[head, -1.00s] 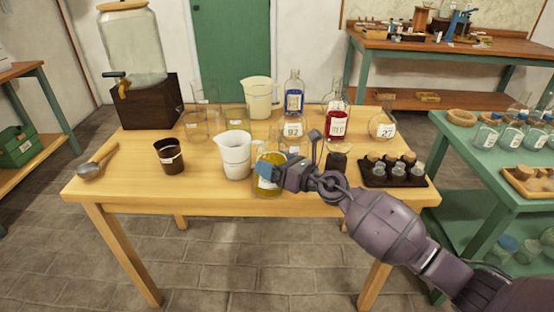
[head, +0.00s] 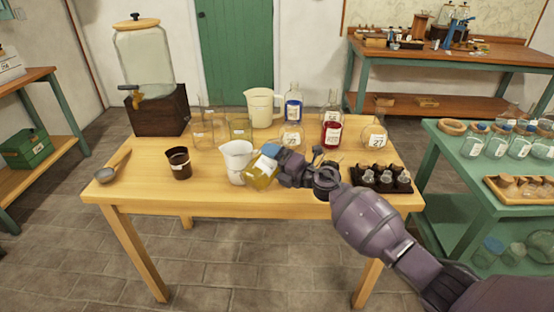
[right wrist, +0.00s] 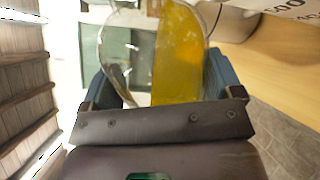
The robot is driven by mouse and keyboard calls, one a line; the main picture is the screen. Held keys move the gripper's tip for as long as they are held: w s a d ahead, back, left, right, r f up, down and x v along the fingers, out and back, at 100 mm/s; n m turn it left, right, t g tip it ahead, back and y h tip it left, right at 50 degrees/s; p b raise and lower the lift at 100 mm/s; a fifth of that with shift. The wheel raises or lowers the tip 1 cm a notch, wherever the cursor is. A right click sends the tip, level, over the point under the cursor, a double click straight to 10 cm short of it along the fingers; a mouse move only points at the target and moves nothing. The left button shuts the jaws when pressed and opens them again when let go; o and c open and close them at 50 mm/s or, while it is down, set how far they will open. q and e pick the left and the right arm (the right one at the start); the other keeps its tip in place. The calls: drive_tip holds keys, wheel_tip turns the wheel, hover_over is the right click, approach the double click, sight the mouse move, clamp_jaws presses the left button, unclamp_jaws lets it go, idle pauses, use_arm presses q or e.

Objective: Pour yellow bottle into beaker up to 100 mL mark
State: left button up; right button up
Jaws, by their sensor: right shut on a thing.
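The bottle of yellow liquid (head: 261,174) is held in my right gripper (head: 272,160), just right of the white beaker (head: 237,153) at the front middle of the table. The bottle is tilted in the head view; I cannot make out its mouth. In the right wrist view, the yellow liquid (right wrist: 180,55) fills one side of the clear bottle, between my blue fingers (right wrist: 155,85). Part of a pale vessel with dark printed marks (right wrist: 285,6) shows at the top right there. The level inside the white beaker cannot be read. My left gripper is out of view.
A brown cup (head: 179,163) stands to the left, with a ladle (head: 107,174) beyond it. A cream jug (head: 261,104), blue bottle (head: 293,108) and red bottle (head: 332,130) stand behind. A dark rack of small bottles (head: 382,180) is at the right.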

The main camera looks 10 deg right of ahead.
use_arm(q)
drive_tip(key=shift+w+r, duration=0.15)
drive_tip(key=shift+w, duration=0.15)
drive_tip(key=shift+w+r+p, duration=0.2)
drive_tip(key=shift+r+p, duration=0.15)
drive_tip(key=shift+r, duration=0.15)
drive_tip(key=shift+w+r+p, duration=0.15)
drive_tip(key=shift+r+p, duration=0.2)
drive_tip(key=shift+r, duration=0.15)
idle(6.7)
